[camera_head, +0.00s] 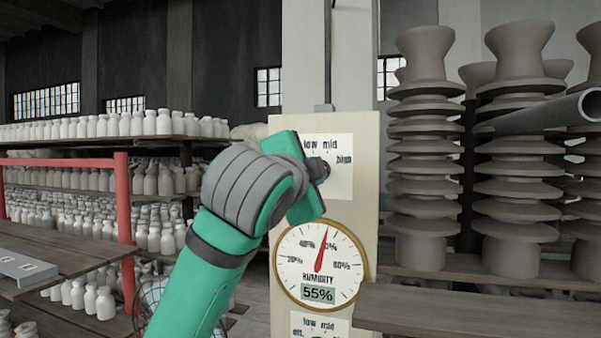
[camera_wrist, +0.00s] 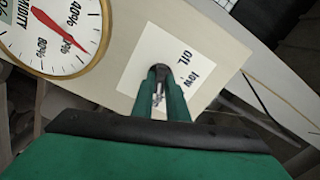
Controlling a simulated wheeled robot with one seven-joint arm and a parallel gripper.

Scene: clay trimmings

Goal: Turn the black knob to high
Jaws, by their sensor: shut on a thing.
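My gripper (camera_head: 322,170) is at the upper label plate (camera_head: 341,179) on a pale upright panel. The plate shows the words low, mid and high in the head view, and off and low in the wrist view. In the wrist view, the two green fingers (camera_wrist: 161,96) are shut on the dark knob (camera_wrist: 158,71) at the plate. My gripper and wrist hide most of the knob, so I cannot tell which word it points to.
A humidity gauge (camera_head: 301,265) reading 55% sits below the plate. Under it is a second label plate (camera_head: 318,326). Stacked grey clay pieces (camera_head: 424,140) stand close at right, above a wooden shelf (camera_head: 460,315). Racks of white bottles (camera_head: 120,125) fill the left.

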